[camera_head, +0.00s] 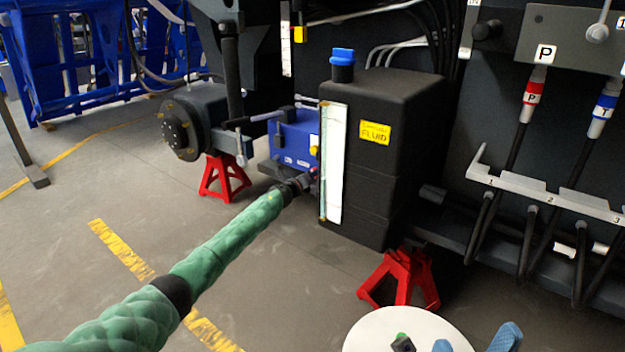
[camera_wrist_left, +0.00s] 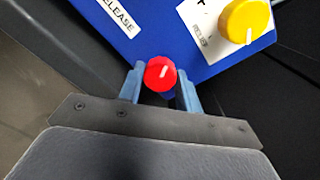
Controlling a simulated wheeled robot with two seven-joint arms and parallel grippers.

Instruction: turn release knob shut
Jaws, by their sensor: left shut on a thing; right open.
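The red knob (camera_wrist_left: 160,74) sits on the lower edge of the blue block (camera_wrist_left: 185,45), near a white RELEASE label (camera_wrist_left: 118,16). Its white pointer line points up and slightly right in the left wrist view. My left gripper (camera_wrist_left: 160,88) is shut on the red knob, with one blue finger on each side. In the head view my left gripper (camera_head: 303,181) reaches the blue block (camera_head: 292,135), and the knob is mostly hidden there. My right gripper (camera_head: 474,342) is open and empty at the bottom right, cut by the frame edge.
A yellow knob (camera_wrist_left: 246,20) sits close to the red one. The black fluid tank (camera_head: 390,150) with its sight glass (camera_head: 334,165) stands just right of my left gripper. Red jack stands (camera_head: 402,282) support the chassis. Hoses (camera_head: 512,150) hang at the right.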

